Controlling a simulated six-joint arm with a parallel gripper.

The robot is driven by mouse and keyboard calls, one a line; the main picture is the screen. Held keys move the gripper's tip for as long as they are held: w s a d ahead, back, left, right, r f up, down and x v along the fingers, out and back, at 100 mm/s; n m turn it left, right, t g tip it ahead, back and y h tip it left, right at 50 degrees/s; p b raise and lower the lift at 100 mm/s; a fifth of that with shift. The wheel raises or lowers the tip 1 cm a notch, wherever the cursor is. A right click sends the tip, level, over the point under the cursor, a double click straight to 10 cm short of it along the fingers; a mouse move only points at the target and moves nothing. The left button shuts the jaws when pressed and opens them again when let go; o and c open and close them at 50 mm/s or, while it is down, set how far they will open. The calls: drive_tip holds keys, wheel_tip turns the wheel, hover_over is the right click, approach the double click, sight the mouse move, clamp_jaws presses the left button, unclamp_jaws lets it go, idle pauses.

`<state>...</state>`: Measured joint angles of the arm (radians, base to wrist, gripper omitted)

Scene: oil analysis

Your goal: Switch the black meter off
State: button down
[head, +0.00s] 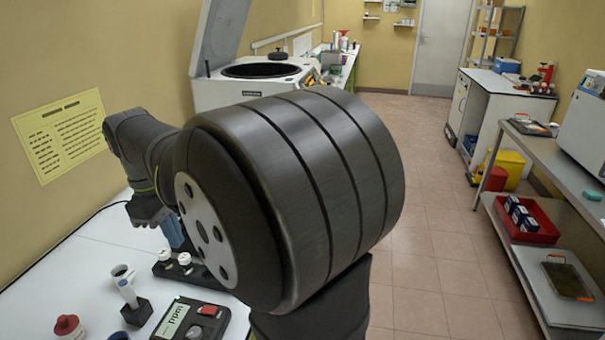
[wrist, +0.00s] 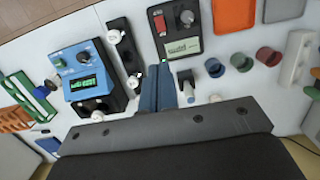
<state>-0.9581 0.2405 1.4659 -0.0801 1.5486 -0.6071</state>
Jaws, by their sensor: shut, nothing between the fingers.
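The black meter (head: 190,325) lies on the white bench at the bottom of the head view, with a pale display reading "ppm" and a red switch (head: 208,310). A small green light shows near its far edge. In the wrist view the whole black meter (wrist: 198,30) is seen beyond the fingertips, with the red switch (wrist: 160,25), a grey knob (wrist: 187,17) and a lit greenish display (wrist: 182,47). My gripper (wrist: 158,68) is shut and empty, its blue fingers together and apart from the meter in the picture. My arm hides much of the bench in the head view.
A blue meter (wrist: 88,62) with a green display stands left of the fingers in the wrist view. A black holder with white knobs (head: 184,258) stands close to the fingers. Small cups (wrist: 240,61) and orange and grey trays (wrist: 233,14) lie to the right.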

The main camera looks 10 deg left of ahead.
hover_over(207, 310)
drive_tip(key=a, duration=0.1)
wheel_tip(207, 310, down, 6)
drive_tip(key=r, duration=0.1)
drive_tip(key=shift+w+f, duration=0.25)
drive_tip(key=shift+f, duration=0.1)
drive_tip(key=f, duration=0.4)
drive_tip(key=d+f, duration=0.1)
drive_tip(key=f, duration=0.4)
drive_tip(key=d+f, duration=0.1)
drive_tip(key=f, duration=0.3)
drive_tip(key=shift+f, duration=0.3)
drive_tip(key=shift+s+d+f+y, duration=0.1)
drive_tip(key=shift+d+f+y, duration=0.2)
drive_tip(key=shift+y, duration=0.3)
drive_tip(key=shift+s+d+f+y, duration=0.1)
drive_tip(key=shift+d+f+y, duration=0.1)
drive_tip(key=shift+f+y, duration=0.3)
drive_tip(key=shift+a+r, duration=0.1)
drive_tip(key=shift+r, duration=0.05)
drive_tip(key=shift+a+r, duration=0.15)
drive_tip(key=shift+a, duration=0.65)
wheel_tip(207, 310, up, 15)
drive_tip(key=d, duration=0.1)
drive_tip(key=shift+w+d, duration=0.15)
drive_tip(key=shift+d, duration=0.05)
